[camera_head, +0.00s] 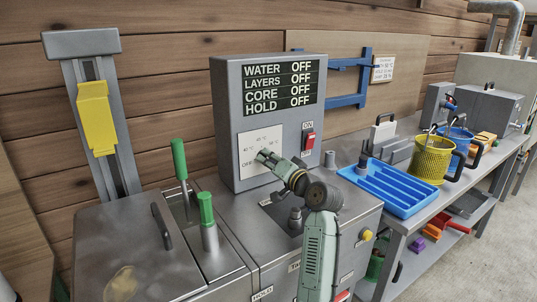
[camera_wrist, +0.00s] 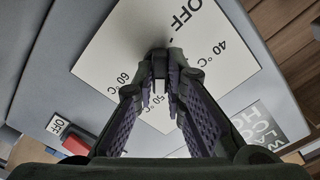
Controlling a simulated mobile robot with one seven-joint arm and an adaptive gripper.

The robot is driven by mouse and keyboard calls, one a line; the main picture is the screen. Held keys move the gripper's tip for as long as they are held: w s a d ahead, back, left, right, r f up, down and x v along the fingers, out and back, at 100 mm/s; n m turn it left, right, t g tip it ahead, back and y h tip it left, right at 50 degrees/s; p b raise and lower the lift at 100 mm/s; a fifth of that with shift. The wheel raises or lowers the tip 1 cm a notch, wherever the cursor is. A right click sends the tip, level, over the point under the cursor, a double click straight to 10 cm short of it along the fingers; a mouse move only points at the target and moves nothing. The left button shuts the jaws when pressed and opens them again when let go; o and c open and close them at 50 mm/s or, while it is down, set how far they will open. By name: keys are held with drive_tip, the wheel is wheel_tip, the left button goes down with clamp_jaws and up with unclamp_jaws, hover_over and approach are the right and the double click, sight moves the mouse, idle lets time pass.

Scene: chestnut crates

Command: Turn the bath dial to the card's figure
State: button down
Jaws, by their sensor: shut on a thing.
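The bath dial's white plate (camera_head: 247,150) is on the front of the grey control box; it also fills the middle of the wrist view (camera_wrist: 120,50), with OFF, 40, 50 and 60 °C marks. My gripper (camera_head: 268,158) reaches the plate's centre and is shut on the dial knob, its fingers (camera_wrist: 160,85) around it. The knob is mostly hidden by the fingers, so I cannot tell where its pointer stands. The card (camera_head: 383,69) hangs on the back board; its print is too small to read surely.
The display (camera_head: 282,84) reads OFF for water, layers, core and hold. A red switch (camera_head: 309,141) is right of the plate. Green-handled tools (camera_head: 207,212) stand left. A blue tray (camera_head: 397,187) and yellow basket (camera_head: 432,160) stand on the right bench.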

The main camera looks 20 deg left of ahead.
drive_tip(key=shift+r+m+p, duration=0.3)
drive_tip(key=shift+m+p, duration=0.1)
drive_tip(key=shift+m, duration=0.3)
drive_tip(key=c, duration=1.8)
unclamp_jaws()
drive_tip(key=shift+o, duration=0.8)
drive_tip(key=shift+f, duration=0.25)
drive_tip(key=v, duration=1.2)
